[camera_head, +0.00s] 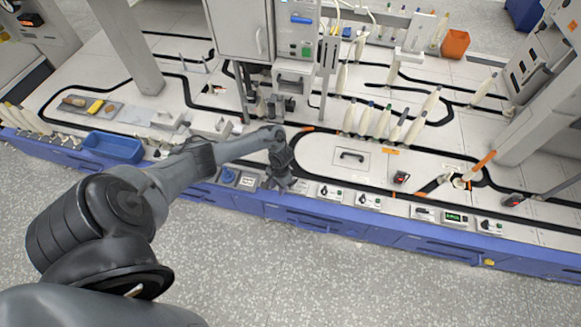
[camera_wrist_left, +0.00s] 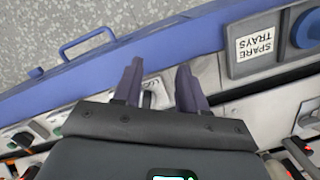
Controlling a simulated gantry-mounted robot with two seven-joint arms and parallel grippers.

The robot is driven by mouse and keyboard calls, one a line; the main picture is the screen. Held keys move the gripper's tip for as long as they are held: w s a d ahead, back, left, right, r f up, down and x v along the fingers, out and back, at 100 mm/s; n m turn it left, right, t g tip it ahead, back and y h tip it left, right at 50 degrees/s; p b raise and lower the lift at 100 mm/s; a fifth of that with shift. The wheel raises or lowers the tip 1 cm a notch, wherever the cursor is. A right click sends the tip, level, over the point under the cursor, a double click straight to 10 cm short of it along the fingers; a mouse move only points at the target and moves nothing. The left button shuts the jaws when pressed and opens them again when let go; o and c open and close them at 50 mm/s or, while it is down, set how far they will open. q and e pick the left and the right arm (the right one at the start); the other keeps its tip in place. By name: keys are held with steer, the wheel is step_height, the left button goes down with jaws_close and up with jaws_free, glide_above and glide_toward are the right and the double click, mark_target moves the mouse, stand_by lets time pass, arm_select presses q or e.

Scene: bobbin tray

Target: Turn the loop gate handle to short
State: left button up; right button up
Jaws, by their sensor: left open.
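My left gripper (camera_head: 283,182) is low over the front edge of the tray table, fingers pointing down. In the left wrist view its two dark fingers (camera_wrist_left: 159,70) are apart and empty. Between them is a small white control box (camera_wrist_left: 158,88) with a dark handle (camera_wrist_left: 148,100); its lettering is too small to read surely, so I cannot tell if this is the loop gate handle or which way it is set. I cannot tell if a finger touches it. In the head view the gripper largely hides this spot. My right gripper is not in view.
Other control boxes (camera_head: 330,191) line the front edge to the right. A "SPARE TRAYS" plate (camera_wrist_left: 262,42) and blue button (camera_wrist_left: 305,28) are beside the gripper. A blue bin (camera_head: 112,148) stands left. Orange-tipped gate arms (camera_head: 483,161) and bobbins (camera_head: 413,129) stand on the table.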

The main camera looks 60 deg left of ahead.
arm_select(q)
steer(key=w+r+t, duration=0.2)
steer(key=w+r, duration=0.5)
steer(key=w, duration=0.1)
steer(key=f+b, duration=0.2)
steer(key=f, duration=0.1)
steer(key=a+f+b, duration=0.1)
steer(key=f+b, duration=0.1)
steer(key=f, duration=0.1)
steer(key=f+b, duration=0.2)
steer(key=f, duration=0.2)
steer(key=shift+s+a+b, duration=0.15)
steer(key=shift+a+b, duration=0.05)
steer(key=shift+b, duration=0.15)
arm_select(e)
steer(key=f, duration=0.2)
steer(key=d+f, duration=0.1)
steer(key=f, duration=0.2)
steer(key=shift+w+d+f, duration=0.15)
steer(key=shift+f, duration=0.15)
arm_select(q)
jaws_close()
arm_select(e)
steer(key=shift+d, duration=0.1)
